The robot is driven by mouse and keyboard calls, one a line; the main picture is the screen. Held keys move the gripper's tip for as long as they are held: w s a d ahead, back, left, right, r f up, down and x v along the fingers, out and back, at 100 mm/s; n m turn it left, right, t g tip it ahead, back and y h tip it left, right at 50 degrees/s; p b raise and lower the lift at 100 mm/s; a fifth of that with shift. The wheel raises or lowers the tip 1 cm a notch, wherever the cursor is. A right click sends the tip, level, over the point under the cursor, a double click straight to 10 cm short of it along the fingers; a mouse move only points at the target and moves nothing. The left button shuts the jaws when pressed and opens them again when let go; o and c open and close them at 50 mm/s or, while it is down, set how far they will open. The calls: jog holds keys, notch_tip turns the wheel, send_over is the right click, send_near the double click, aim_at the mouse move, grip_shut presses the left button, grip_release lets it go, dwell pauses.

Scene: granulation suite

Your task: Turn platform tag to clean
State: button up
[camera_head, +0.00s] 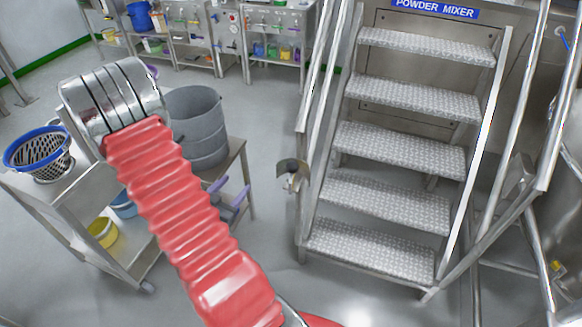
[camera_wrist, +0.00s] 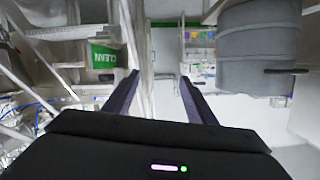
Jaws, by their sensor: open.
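The platform tag (camera_wrist: 103,57) shows in the wrist view at the upper left, as a green panel with white letters reading CLEAN, with a pale part along its top. My gripper (camera_wrist: 158,76) is open in the wrist view, with two dark fingers apart and nothing between them. The tag is to the left of the left finger and apart from it. In the head view my gripper (camera_head: 230,191) shows small, with lavender fingers, beside the grey drum and partly behind my red arm sleeve. I cannot make out the green tag face in the head view.
Metal steps (camera_head: 395,150) with handrails stand at the right, below a POWDER MIXER sign (camera_head: 435,9). A grey drum (camera_head: 198,128) and a blue-rimmed basket (camera_head: 40,150) stand on a steel cart at the left. Clear floor lies between cart and steps.

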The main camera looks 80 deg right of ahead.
aim_at(288, 170)
jog(key=s+g+h, duration=0.2)
jog(key=s+g, duration=0.2)
jog(key=s, duration=0.6)
jog(key=shift+s+m+g, duration=0.25)
jog(key=shift+m+g, duration=0.15)
jog(key=shift+d, duration=0.2)
jog(key=shift+x, duration=6.8)
jog(key=shift+r, duration=0.15)
